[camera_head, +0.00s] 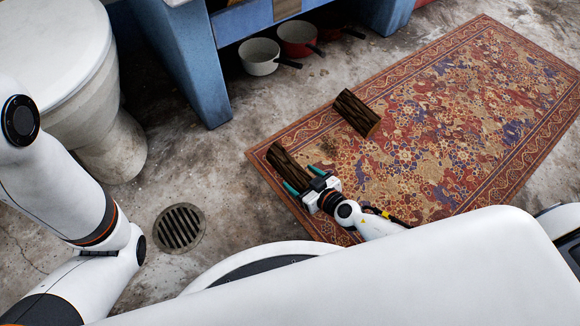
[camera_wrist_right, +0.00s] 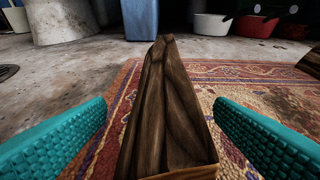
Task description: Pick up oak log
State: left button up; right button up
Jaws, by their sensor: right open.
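Two dark brown oak logs lie on the patterned rug. The nearer log (camera_head: 284,162) lies at the rug's left edge. The other log (camera_head: 357,112) lies farther up and to the right. My right gripper (camera_head: 305,182) is open at the near end of the nearer log. In the right wrist view this log (camera_wrist_right: 168,105) lies lengthwise between the two teal fingers, with a gap on each side. The far log shows only partly at the right edge of that view (camera_wrist_right: 312,62). My left arm comes in from the left, but its gripper is out of view.
The rug (camera_head: 470,110) covers the right side of the stone floor. A white toilet (camera_head: 60,60) and a floor drain (camera_head: 179,228) are at the left. A blue washstand (camera_head: 195,70) stands behind, with a white pot (camera_head: 259,57) and a red pot (camera_head: 297,38) under it.

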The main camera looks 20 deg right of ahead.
jog(key=shift+x, duration=1.1)
